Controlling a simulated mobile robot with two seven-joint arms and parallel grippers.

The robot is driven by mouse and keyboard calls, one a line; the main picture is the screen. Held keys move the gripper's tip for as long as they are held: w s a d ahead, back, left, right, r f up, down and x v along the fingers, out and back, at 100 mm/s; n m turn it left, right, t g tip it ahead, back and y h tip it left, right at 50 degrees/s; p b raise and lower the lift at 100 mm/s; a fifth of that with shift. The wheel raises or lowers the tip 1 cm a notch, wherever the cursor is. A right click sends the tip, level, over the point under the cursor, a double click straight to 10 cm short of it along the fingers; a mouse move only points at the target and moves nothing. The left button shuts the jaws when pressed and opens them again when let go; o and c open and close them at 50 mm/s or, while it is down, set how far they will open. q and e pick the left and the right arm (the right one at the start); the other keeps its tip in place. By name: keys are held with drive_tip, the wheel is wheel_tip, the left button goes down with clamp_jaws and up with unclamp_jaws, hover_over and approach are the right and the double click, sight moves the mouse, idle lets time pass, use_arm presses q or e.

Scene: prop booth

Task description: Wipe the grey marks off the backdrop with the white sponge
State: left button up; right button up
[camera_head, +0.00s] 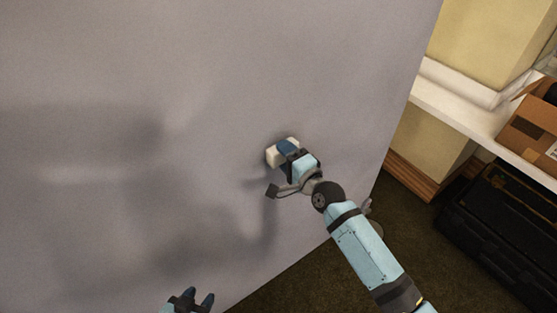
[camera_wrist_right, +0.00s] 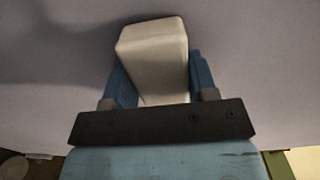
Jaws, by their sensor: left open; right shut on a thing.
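The backdrop (camera_head: 200,90) is a large pale grey panel filling the left and middle of the head view. My right gripper (camera_head: 286,148) is shut on the white sponge (camera_head: 273,157), a pale block with blue fingers on either side. The sponge also shows in the right wrist view (camera_wrist_right: 152,55), its far end towards the backdrop. It is at or very close to the backdrop's surface; I cannot tell if it touches. Soft dark patches lie on the backdrop; I cannot tell any grey marks from shadows. My left gripper (camera_head: 197,298) is open and empty at the bottom edge.
The backdrop's right edge slants down past my right arm. Beyond it stand a white shelf (camera_head: 455,106) with a cardboard box (camera_head: 531,128) and a black case (camera_head: 500,225) on the dark carpet (camera_head: 405,225). The backdrop's face left of the sponge is free of objects.

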sight(276, 162)
drive_tip(key=shift+w+d+b, duration=0.4)
drive_tip(key=shift+w+d, duration=0.25)
drive_tip(key=shift+d, duration=0.25)
drive_tip(key=shift+w+d+b, duration=0.35)
drive_tip(key=shift+w+d, duration=0.25)
drive_tip(key=shift+d, duration=0.25)
drive_tip(key=shift+a, duration=0.1)
drive_tip(key=shift+s+a+r+p, duration=0.15)
drive_tip(key=shift+s+a+p, duration=0.25)
drive_tip(key=shift+a+p, duration=0.25)
drive_tip(key=shift+s+a+p, duration=0.75)
drive_tip(key=shift+s+a, duration=0.15)
drive_tip(key=shift+a, duration=0.25)
drive_tip(key=shift+s+a+p, duration=0.7)
drive_tip(key=shift+s+a, duration=0.2)
drive_tip(key=shift+a, duration=0.2)
drive_tip(key=shift+d+f, duration=0.1)
drive_tip(key=shift+f, duration=0.1)
drive_tip(key=shift+p+v, duration=0.75)
drive_tip(key=shift+v, duration=1.6)
drive_tip(key=shift+s+d, duration=0.3)
drive_tip(key=shift+s, duration=0.25)
